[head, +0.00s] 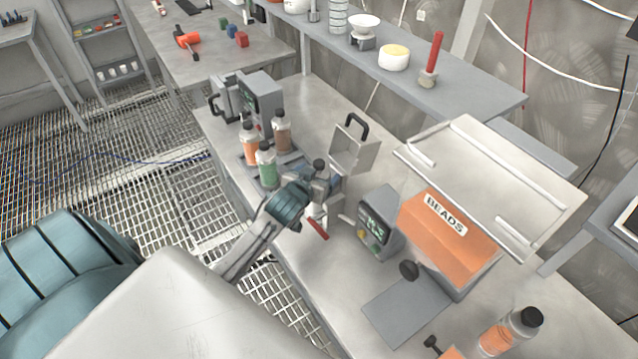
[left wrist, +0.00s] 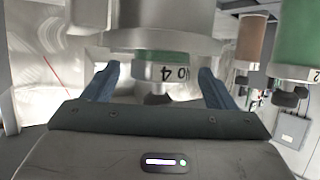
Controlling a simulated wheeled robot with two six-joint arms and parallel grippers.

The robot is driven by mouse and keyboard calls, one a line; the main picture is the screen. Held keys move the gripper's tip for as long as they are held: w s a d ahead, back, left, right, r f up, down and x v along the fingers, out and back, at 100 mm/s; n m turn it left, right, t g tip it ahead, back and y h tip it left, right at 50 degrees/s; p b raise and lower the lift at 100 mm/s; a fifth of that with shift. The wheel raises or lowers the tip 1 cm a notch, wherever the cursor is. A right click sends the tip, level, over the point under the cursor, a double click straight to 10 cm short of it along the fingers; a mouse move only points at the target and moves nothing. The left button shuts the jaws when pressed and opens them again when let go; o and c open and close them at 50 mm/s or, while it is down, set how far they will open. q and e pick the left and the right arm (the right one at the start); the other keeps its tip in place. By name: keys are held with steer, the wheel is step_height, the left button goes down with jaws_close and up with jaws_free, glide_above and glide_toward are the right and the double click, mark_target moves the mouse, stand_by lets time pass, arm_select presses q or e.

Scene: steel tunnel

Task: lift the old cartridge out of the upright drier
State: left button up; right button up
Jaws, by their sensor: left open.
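In the left wrist view, which looks upside down, the cartridge (left wrist: 165,73) has a green band, a white label reading "No 4" and a dark knob at its end. It sticks out of a wide grey metal cylinder, which looks like the drier (left wrist: 160,20). My left gripper (left wrist: 157,86) is open, one blue finger on each side of the cartridge, with gaps visible. In the head view my left gripper (head: 322,186) is at the bench's near edge and hides most of the drier; a dark knob shows just above it. My right gripper is not in view.
Orange, green and brown bottles (head: 265,165) stand close left of the gripper. A grey box with a black handle (head: 352,155) is behind it. A small meter (head: 378,224) and an orange BEADS bin (head: 447,240) under a raised lid (head: 490,185) are at the right.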

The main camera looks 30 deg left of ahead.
arm_select(q)
steer(key=shift+w+a+f, duration=0.1)
steer(key=shift+w+f, duration=0.2)
steer(key=shift+w, duration=0.25)
steer(key=shift+r, duration=0.1)
steer(key=c, duration=1.7)
steer(key=shift+r, duration=0.15)
